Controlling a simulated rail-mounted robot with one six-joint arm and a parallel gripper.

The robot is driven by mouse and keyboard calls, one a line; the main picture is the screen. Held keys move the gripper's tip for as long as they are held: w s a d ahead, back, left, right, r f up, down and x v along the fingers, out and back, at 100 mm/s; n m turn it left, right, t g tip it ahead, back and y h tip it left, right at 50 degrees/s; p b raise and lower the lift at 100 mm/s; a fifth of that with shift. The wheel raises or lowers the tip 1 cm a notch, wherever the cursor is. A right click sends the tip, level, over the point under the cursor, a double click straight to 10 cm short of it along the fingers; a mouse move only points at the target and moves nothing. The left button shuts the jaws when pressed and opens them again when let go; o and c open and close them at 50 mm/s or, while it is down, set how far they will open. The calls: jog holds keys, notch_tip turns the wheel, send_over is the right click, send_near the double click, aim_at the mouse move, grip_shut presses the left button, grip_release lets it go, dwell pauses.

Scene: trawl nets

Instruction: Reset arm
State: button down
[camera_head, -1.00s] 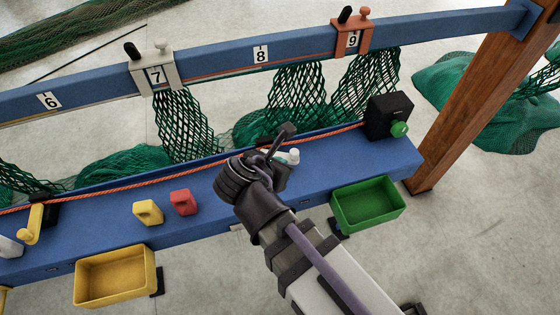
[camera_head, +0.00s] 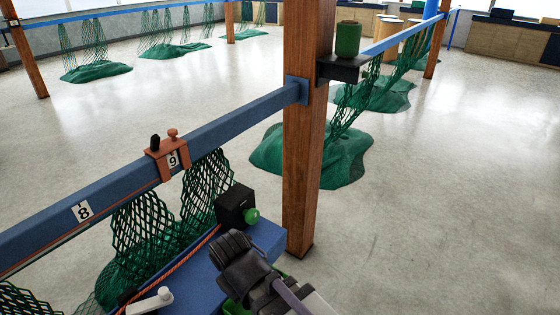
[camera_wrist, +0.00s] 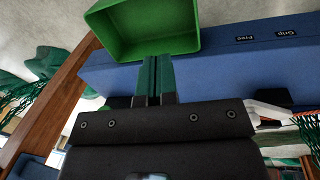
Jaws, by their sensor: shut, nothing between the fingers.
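My arm reaches in from the bottom of the head view, over the right end of the blue bench (camera_head: 192,270). The fingers of my gripper are hidden there behind my wrist. In the wrist view my gripper (camera_wrist: 155,62) shows its two fingers together with nothing held. The fingertips overlap the near edge of the green bin (camera_wrist: 150,44) in the picture; I cannot tell whether they touch it. Only a sliver of a green bin (camera_head: 232,309) shows beside my arm in the head view.
A black box (camera_head: 234,204) with a green knob (camera_head: 252,215) stands at the bench end, close to my wrist. A wooden post (camera_head: 303,150) carries the blue rail (camera_head: 225,125) with an orange clamp (camera_head: 166,150). Green nets (camera_head: 140,225) hang below. Open floor lies right.

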jog(key=w+d+m, duration=0.2)
jog(key=d+m, duration=0.1)
jog(key=d, duration=0.5)
jog(key=w+d+m+g, duration=0.1)
jog(key=w+d+m, duration=0.1)
jog(key=d, duration=0.7)
jog(key=w+d+m+y, duration=0.1)
jog(key=w+d+m, duration=0.2)
jog(key=d, duration=0.5)
jog(key=shift+d+m, duration=0.2)
jog(key=shift+m, duration=0.7)
jog(key=shift+f, duration=0.1)
